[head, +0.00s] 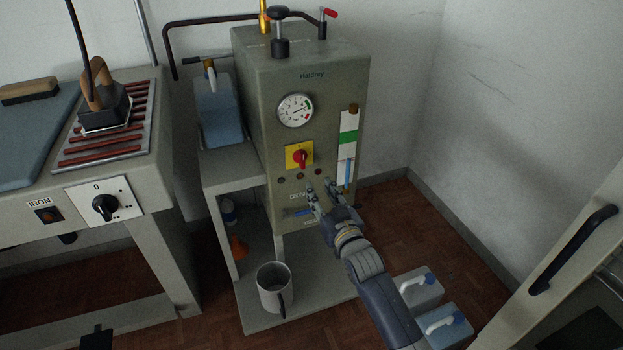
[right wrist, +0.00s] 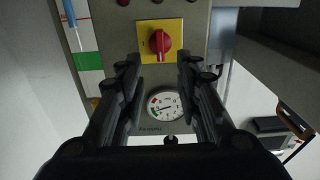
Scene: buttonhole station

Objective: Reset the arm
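My right gripper (head: 318,194) is in front of the lower front panel of the grey-green boiler (head: 345,85), below its red and yellow rotary switch (head: 300,156). In the right wrist view my right gripper (right wrist: 157,75) has its two fingers spread apart with nothing between them. The red and yellow switch (right wrist: 160,42) shows just past the fingertips in that view, and the round gauge (right wrist: 164,106) shows between the fingers. Whether a fingertip touches the panel I cannot tell.
An ironing table with an iron (head: 104,108) and a black knob (head: 105,207) stands at left. A metal mug (head: 273,287) sits on the low shelf. Two canisters (head: 418,288) stand on the floor near my right arm. A door with a black handle (head: 572,249) is at right.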

